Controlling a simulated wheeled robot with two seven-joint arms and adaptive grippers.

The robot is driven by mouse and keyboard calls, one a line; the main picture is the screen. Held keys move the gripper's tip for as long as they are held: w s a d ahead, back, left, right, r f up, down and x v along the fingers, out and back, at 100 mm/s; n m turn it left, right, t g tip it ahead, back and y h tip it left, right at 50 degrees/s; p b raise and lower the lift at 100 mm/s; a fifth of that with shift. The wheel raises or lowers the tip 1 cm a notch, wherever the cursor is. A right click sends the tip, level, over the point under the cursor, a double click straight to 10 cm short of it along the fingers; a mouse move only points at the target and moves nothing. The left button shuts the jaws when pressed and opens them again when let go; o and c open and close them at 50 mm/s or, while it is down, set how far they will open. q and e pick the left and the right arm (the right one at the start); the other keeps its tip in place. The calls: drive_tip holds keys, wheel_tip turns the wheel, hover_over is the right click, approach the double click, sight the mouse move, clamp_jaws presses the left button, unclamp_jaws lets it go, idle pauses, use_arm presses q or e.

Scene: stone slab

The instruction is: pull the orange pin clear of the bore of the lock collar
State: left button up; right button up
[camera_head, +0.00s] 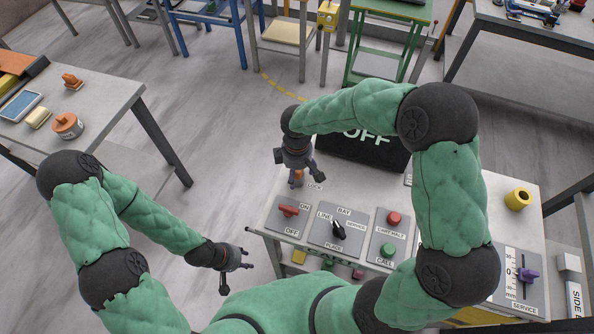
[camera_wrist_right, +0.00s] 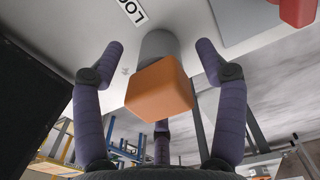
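The orange pin (camera_wrist_right: 160,90) shows its square head in the right wrist view, in front of the grey lock collar (camera_wrist_right: 160,46). The head hides the bore, so how deep the pin sits cannot be told. In the head view a small bit of the orange pin (camera_head: 297,175) shows under my right gripper (camera_head: 298,168). In the wrist view my right gripper's fingers (camera_wrist_right: 160,75) are spread around the pin head, apart from it on both sides. My left gripper (camera_head: 236,277) is open and empty, left of the console's front.
The console top (camera_head: 262,212) carries a red switch (camera_head: 289,210), a black selector (camera_head: 338,229), a red button (camera_head: 393,218) and a yellow ring (camera_head: 518,199). A dark OFF panel (camera_head: 362,155) stands behind. A side table (camera_head: 100,105) is at left, with open floor between.

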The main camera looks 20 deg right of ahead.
wheel_tip(320, 180, up, 10)
drive_tip(key=shift+f+p, duration=0.25)
drive_tip(key=shift+p, duration=0.85)
drive_tip(key=shift+r, duration=0.65)
